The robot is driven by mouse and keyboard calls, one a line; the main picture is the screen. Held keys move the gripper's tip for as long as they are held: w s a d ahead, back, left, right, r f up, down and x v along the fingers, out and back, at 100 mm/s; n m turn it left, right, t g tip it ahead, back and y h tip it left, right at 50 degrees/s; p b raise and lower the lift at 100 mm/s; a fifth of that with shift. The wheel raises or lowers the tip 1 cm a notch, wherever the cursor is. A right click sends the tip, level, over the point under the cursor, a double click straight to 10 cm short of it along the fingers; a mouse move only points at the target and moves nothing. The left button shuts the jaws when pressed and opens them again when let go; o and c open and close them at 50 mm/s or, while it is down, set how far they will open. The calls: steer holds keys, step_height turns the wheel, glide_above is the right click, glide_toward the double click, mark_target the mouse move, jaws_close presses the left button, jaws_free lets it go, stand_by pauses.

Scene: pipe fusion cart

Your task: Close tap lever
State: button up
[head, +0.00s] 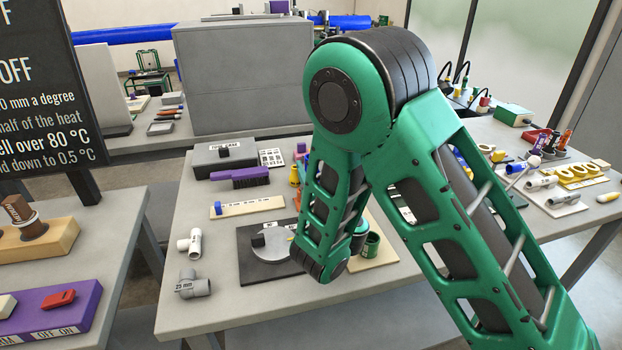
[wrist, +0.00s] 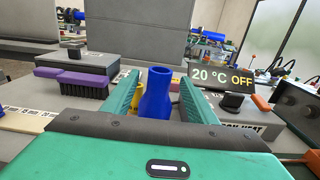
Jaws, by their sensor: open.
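My gripper (wrist: 160,80) is open in the wrist view, its two green fingers apart. A blue bottle-shaped piece (wrist: 158,95) with a narrower neck stands upright in the gap between them; I cannot tell whether either finger touches it. A yellow piece (wrist: 135,97) shows partly behind the left finger. In the head view my arm hides the gripper and the bench around it. I cannot pick out the tap lever for certain. A red lever-like piece (head: 58,299) sits on a purple block (head: 88,316) marked OFF and ON at the lower left.
A purple brush (head: 240,178) lies beside a dark grey case (head: 222,160). A display (wrist: 222,78) reads 20 °C OFF right of my gripper. A large grey cabinet (head: 243,80) stands behind the bench.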

steer(key=shift+x, duration=1.9)
steer(key=shift+a, duration=0.1)
jaws_close()
